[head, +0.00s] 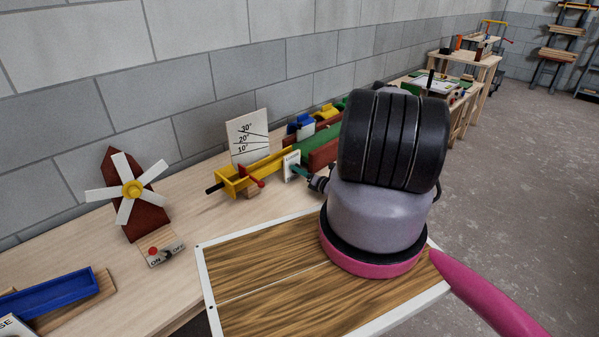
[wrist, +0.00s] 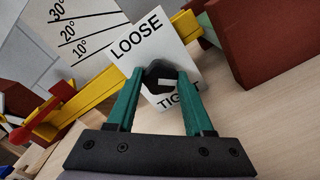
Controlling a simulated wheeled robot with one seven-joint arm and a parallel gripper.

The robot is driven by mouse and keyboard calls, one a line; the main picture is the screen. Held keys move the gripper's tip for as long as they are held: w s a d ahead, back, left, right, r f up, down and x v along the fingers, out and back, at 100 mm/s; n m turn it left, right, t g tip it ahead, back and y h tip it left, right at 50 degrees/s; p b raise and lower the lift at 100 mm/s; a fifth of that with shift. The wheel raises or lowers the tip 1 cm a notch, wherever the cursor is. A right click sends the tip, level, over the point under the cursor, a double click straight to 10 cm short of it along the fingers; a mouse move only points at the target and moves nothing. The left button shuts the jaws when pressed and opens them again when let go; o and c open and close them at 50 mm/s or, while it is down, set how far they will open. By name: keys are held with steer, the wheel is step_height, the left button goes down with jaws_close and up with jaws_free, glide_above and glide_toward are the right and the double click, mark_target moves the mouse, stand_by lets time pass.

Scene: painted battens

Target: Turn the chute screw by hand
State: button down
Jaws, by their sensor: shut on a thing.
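The chute screw (wrist: 158,74) is a dark knob with a pale mark, in front of a white card (wrist: 135,47) lettered LOOSE above and TIGHT below. My gripper (wrist: 161,77) has its two green fingers closed on either side of the knob. In the head view my gripper (head: 299,170) reaches in from the right to the white card (head: 290,160), and the knob is hidden there. The yellow chute (head: 229,186) lies beside an upright angle board (head: 247,136) marked 10, 20 and 30 degrees.
A white-bladed fan (head: 132,189) and an ON/OFF switch block (head: 164,253) stand to the left. A blue tray (head: 50,297) is at the lower left. Red and green blocks (head: 322,150) sit behind my gripper. Bare bench lies between switch and chute.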

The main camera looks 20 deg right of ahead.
steer(key=m, duration=0.4)
steer(key=shift+d+f+m, duration=0.1)
steer(key=shift+m, duration=0.2)
steer(key=m, duration=0.4)
steer(key=shift+m, duration=0.4)
steer(key=shift+s, duration=0.1)
steer(key=shift+c, duration=1.4)
jaws_free()
steer(key=v, duration=1)
steer(key=shift+s+d, duration=0.1)
steer(key=shift+s, duration=0.25)
